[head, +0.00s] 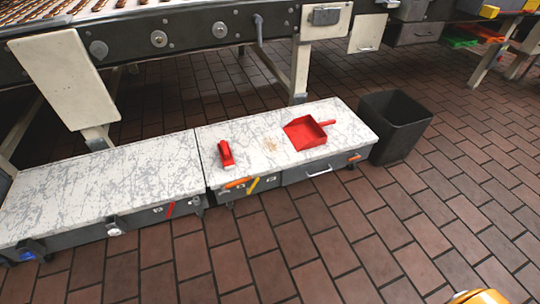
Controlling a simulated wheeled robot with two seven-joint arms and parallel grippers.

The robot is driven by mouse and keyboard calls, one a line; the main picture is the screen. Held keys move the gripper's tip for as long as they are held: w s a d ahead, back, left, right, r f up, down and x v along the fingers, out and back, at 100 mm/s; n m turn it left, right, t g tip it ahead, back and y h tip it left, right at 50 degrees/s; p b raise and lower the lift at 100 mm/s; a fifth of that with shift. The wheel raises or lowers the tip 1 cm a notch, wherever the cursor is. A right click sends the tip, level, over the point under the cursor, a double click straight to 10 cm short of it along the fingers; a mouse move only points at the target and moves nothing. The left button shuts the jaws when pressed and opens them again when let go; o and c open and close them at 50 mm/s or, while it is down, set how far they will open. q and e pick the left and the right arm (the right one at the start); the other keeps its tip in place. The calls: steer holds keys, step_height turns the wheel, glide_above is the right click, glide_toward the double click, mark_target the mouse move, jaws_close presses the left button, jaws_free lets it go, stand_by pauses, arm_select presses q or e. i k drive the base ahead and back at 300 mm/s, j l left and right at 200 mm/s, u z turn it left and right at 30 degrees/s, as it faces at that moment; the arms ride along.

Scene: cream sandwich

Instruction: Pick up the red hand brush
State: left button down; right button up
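The red hand brush (226,153) lies on the white scuffed top of a low bench (253,133), left of the red dustpan (306,132). The dustpan's handle points right. Light brown crumbs (270,143) lie on the bench between brush and dustpan. Neither of my grippers shows in the head view. Nothing touches the brush.
A black open bin (397,124) stands at the bench's right end. A second low bench (106,185) adjoins on the left. A conveyor (190,32) with brown items runs behind. The brick floor (385,235) in front is clear. A yellow object (480,297) shows at the bottom edge.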

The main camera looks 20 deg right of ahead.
mark_target(228, 161)
steer(key=i+l+u, duration=0.3)
steer(key=i, duration=0.3)
steer(key=i+l+u, duration=0.35)
steer(key=i+l, duration=0.25)
steer(key=i, duration=0.5)
steer(key=l, duration=0.1)
